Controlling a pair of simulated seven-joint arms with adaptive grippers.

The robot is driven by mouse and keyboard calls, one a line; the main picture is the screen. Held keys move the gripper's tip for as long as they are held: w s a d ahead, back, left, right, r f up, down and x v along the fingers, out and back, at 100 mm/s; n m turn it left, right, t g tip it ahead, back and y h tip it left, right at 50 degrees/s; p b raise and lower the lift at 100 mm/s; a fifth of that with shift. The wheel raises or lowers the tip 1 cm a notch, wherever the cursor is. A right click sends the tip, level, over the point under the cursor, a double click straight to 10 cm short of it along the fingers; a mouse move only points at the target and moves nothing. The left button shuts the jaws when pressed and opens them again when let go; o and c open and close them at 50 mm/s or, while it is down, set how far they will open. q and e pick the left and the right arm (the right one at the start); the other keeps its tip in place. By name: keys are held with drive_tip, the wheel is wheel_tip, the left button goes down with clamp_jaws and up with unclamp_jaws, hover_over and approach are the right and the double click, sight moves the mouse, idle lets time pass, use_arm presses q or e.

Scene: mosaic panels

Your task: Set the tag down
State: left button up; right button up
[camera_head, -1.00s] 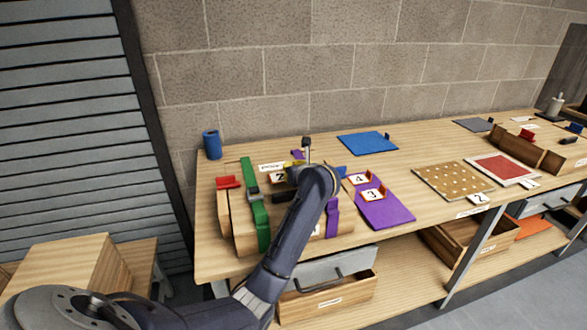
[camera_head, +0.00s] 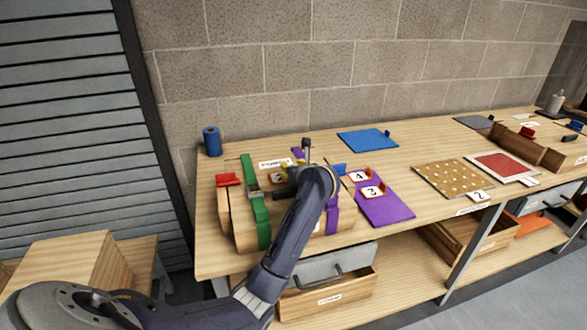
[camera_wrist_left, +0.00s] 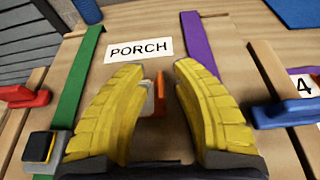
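A small tag with a white plate and an orange upright part (camera_wrist_left: 158,92) sits between my left gripper's yellow fingers, low in the gap, over the wooden panel. My left gripper (camera_wrist_left: 160,68) is open, with a gap showing on both sides of the tag. In the head view, the left gripper (camera_head: 286,168) is over the strapped panel, and the tag (camera_head: 278,177) shows only in part beside it. Whether the tag's underside touches the wood is hidden. My right gripper is not in view.
A PORCH label (camera_wrist_left: 138,49) lies just beyond the fingers. A green strap (camera_wrist_left: 78,90) and a purple strap (camera_wrist_left: 200,40) flank it. A blue clamp (camera_wrist_left: 285,112) and a red clamp (camera_wrist_left: 22,97) sit at the sides. Tags 4 (camera_head: 358,176) and 3 (camera_head: 372,192) rest on a purple mat (camera_head: 388,212).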

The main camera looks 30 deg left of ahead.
use_arm(q)
drive_tip(key=shift+r, duration=0.5)
drive_tip(key=v, duration=1.2)
drive_tip(key=shift+w+d+r, duration=0.1)
drive_tip(key=shift+r, duration=0.05)
